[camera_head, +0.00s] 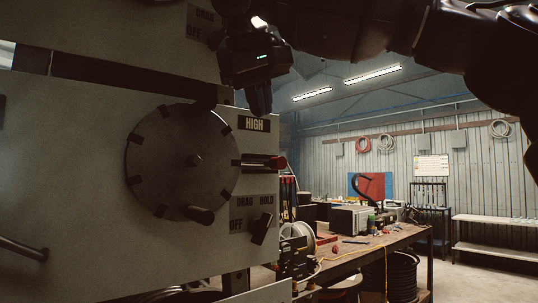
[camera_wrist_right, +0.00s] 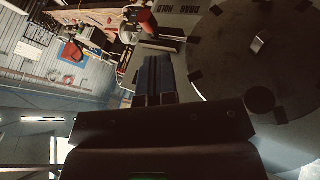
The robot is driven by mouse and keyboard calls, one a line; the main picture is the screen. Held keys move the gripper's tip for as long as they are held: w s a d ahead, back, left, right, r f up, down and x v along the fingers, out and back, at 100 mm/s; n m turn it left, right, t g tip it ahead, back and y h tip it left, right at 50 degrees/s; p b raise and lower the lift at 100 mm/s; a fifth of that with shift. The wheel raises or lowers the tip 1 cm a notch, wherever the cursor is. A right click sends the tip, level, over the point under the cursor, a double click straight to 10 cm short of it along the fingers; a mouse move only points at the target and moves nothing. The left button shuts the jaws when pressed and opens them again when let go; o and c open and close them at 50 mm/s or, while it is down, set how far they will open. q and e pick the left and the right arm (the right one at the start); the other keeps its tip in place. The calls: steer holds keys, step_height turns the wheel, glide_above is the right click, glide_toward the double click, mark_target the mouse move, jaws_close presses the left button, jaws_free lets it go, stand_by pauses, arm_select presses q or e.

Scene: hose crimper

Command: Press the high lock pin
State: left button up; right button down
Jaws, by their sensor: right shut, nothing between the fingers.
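The high lock pin (camera_head: 262,162) is a short metal pin with a red end. It sits at the right edge of the upright panel, just below the "HIGH" label (camera_head: 254,124) and beside the round dial (camera_head: 165,150). My right gripper (camera_head: 261,103) is shut and empty, pointing down in front of the panel edge above the label. It is apart from the pin in the picture. My left gripper is not in view.
A "DRAG HOLD OFF" switch (camera_head: 262,229) lies below the pin. A cluttered workbench (camera_head: 375,244) stands behind, right of the panel. The space right of the panel edge is open.

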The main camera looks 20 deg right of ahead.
mark_target(258, 163)
steer(key=shift+f, duration=0.1)
arm_select(q)
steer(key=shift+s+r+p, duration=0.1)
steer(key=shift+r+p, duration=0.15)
steer(key=shift+p, duration=0.35)
arm_select(e)
steer(key=x, duration=1)
steer(key=shift+d, duration=0.1)
